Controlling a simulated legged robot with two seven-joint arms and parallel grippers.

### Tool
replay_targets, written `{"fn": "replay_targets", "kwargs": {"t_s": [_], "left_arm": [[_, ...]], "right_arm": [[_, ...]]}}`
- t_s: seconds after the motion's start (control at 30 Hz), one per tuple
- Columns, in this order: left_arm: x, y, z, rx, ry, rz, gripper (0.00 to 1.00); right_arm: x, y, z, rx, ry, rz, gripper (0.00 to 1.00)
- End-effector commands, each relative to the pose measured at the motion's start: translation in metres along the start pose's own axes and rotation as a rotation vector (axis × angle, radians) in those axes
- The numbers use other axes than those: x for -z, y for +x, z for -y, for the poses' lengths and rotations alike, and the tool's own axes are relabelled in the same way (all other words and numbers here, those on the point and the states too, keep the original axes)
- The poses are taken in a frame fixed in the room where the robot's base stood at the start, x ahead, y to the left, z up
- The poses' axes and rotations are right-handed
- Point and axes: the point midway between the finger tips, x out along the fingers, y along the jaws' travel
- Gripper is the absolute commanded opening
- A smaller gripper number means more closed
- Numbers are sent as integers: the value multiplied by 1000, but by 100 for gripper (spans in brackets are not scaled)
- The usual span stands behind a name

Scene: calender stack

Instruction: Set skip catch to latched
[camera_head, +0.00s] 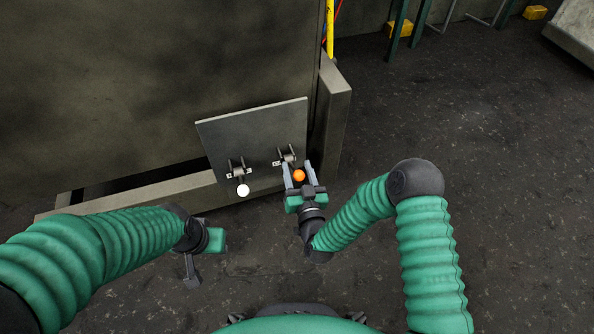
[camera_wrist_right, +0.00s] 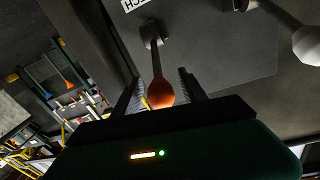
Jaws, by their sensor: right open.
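A grey plate (camera_head: 257,135) on the big grey cabinet carries two levers. The left one ends in a white knob (camera_head: 243,190), the right one in an orange knob (camera_head: 299,175). My right gripper (camera_head: 297,167) is open, with its fingers on either side of the orange knob. In the right wrist view the orange knob (camera_wrist_right: 160,92) shows between the two fingers on its dark stem, and the white knob (camera_wrist_right: 308,43) is at the upper right. Labels by the levers are too small to read. My left gripper (camera_head: 192,268) hangs low at the left, away from the plate; its jaws are unclear.
A low ledge (camera_head: 150,194) runs along the cabinet's foot, and a corner post (camera_head: 333,115) stands right of the plate. Yellow blocks (camera_head: 393,29) and green posts are far at the upper right. The dark floor (camera_head: 500,180) at the right is clear.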

Motion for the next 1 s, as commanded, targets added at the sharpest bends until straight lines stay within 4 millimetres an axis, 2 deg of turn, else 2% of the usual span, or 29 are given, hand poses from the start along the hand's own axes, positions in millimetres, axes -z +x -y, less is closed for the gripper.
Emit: {"fn": "replay_targets", "kwargs": {"t_s": [0.1,0.33,0.7,1.0], "left_arm": [[-1,3,0,0,0,0,36],[0,3,0,0,0,-1,36],[0,3,0,0,0,-1,36],[0,3,0,0,0,0,36]], "right_arm": [[0,8,0,0,0,-1,50],[1,9,0,0,-1,1,50],[1,8,0,0,-1,1,2],[0,8,0,0,-1,1,0]]}}
